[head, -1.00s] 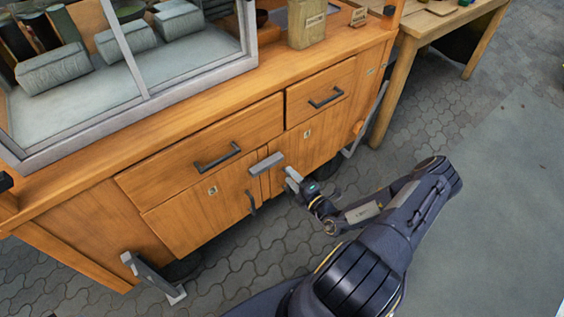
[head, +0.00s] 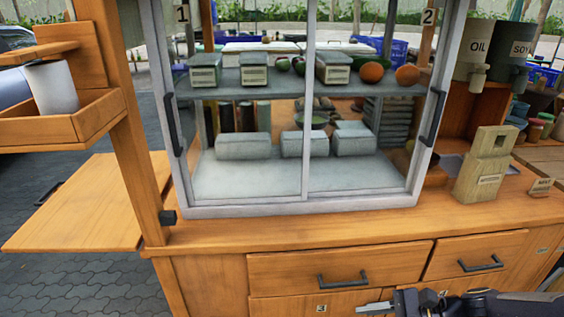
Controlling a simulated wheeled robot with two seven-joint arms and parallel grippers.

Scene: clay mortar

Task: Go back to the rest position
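My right gripper (head: 376,308) shows at the bottom edge of the head view, its arm coming in from the right. It is in front of the wooden cart (head: 215,262), just below the drawers. Only a grey finger part shows and the frame edge cuts off the rest, so I cannot tell whether it is open or shut. No held object is visible. My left gripper is not in view.
The cart has a wide drawer (head: 300,266) and a smaller drawer (head: 490,257), both shut. A glass display case (head: 300,206) stands on top. A wooden side shelf (head: 85,215) juts out left. Paved floor (head: 60,285) is clear at lower left.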

